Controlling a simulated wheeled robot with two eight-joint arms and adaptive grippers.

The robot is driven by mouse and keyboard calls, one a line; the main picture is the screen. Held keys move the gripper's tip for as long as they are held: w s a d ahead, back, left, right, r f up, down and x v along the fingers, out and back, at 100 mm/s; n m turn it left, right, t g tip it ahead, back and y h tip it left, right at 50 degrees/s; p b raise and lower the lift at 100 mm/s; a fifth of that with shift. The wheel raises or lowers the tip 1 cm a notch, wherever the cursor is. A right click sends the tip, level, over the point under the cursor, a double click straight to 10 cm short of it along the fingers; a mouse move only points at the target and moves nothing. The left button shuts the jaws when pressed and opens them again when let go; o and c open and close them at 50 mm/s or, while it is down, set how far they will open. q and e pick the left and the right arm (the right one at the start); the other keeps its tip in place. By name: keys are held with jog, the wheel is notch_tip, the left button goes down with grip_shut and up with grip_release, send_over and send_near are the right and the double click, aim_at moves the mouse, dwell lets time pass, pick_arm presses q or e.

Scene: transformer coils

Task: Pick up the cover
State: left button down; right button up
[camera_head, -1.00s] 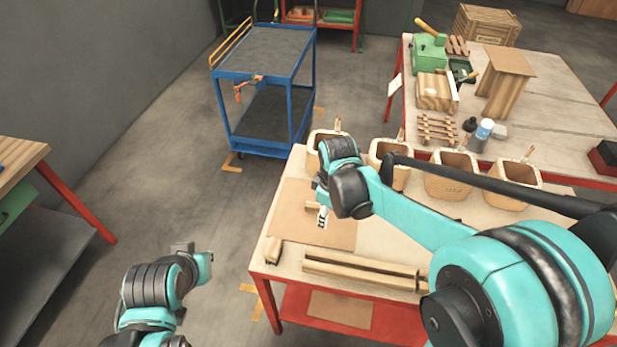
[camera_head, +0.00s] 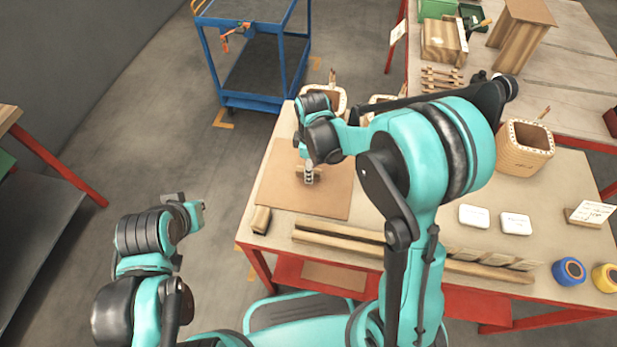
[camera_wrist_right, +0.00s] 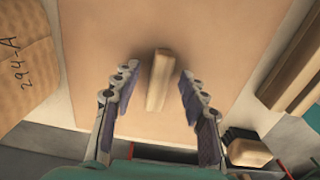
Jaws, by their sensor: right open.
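A flat brown board (camera_head: 329,197) lies on the table, with a short wooden bar (camera_head: 314,175) near its middle. It looks like the cover with its handle; I cannot tell if they are joined. My right gripper (camera_head: 308,178) is over the bar. In the right wrist view, the board (camera_wrist_right: 215,30) fills the middle and the bar (camera_wrist_right: 158,80) lies between the open, empty fingers (camera_wrist_right: 157,73), with a gap on each side. My left gripper (camera_head: 190,204) hangs over the floor, left of the table; its fingers are not clear.
Wooden rails (camera_head: 340,234) and a small block (camera_head: 261,219) lie in front of the board. A wooden coil box (camera_head: 524,150) and white cards (camera_head: 474,215) are to the right. Another coil box (camera_wrist_right: 25,65) is close on the left in the right wrist view.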

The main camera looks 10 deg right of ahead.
jog(key=shift+f, duration=0.55)
jog(key=shift+r, duration=0.1)
grip_shut()
jog(key=shift+r, duration=0.1)
